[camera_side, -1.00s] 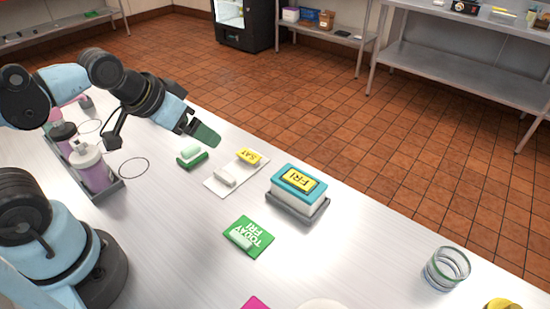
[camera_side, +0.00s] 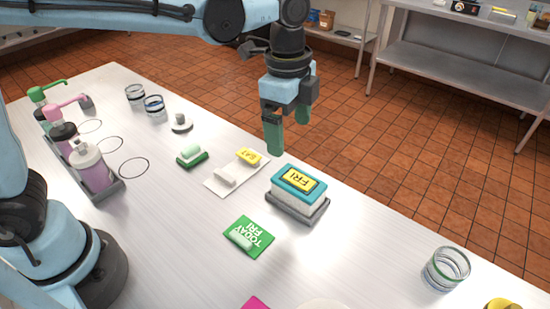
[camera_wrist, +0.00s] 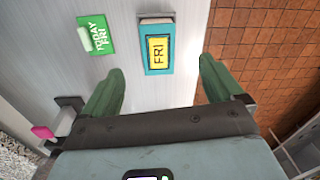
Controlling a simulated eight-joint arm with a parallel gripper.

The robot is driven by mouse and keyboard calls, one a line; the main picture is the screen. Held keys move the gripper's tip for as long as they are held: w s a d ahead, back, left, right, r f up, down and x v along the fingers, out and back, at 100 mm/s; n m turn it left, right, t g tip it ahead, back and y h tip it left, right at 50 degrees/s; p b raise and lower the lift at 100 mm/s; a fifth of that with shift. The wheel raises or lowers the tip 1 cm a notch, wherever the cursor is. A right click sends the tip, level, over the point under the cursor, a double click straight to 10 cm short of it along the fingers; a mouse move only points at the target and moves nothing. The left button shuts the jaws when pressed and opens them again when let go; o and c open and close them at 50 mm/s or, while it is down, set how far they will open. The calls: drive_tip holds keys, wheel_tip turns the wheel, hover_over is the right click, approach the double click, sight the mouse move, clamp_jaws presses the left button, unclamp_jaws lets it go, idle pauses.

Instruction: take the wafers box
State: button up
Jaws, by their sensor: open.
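A white box with a teal lid (camera_side: 299,186) and a yellow "FRI" label stands in a shallow grey tray (camera_side: 297,212) on the white table; no lettering reads "wafers". It also shows in the wrist view, where the teal box (camera_wrist: 156,48) lies ahead, between the lines of the two fingers. My gripper (camera_side: 287,137) is open and empty, with green fingers pointing down. It is above the table's far edge, higher than the box and slightly behind and left of it, not touching it.
A white card with a yellow "SAT" tag (camera_side: 249,156) lies left. Glass (camera_side: 445,269) stands right; bottles (camera_side: 91,168) stand left. Bare table lies between box and glass.

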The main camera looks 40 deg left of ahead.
sight(299, 180)
drive_tip(key=shift+m+g, duration=0.3)
drive_tip(key=shift+m, duration=0.6)
drive_tip(key=f, duration=0.2)
drive_tip(key=d+f, duration=0.1)
drive_tip(key=f, duration=0.2)
drive_tip(key=d+f, duration=0.1)
drive_tip(key=f, duration=0.1)
drive_tip(key=shift+w+f, duration=0.25)
drive_tip(key=shift+f, duration=0.1)
drive_tip(key=shift+s+d+f, duration=0.1)
drive_tip(key=shift+d+f, duration=0.1)
drive_tip(key=shift+f, duration=1.1)
drive_tip(key=shift+s+d+f, duration=0.1)
drive_tip(key=shift+d+f, duration=0.05)
drive_tip(key=shift+f, duration=1.15)
drive_tip(key=shift+c, duration=0.2)
drive_tip(key=c, duration=1.2)
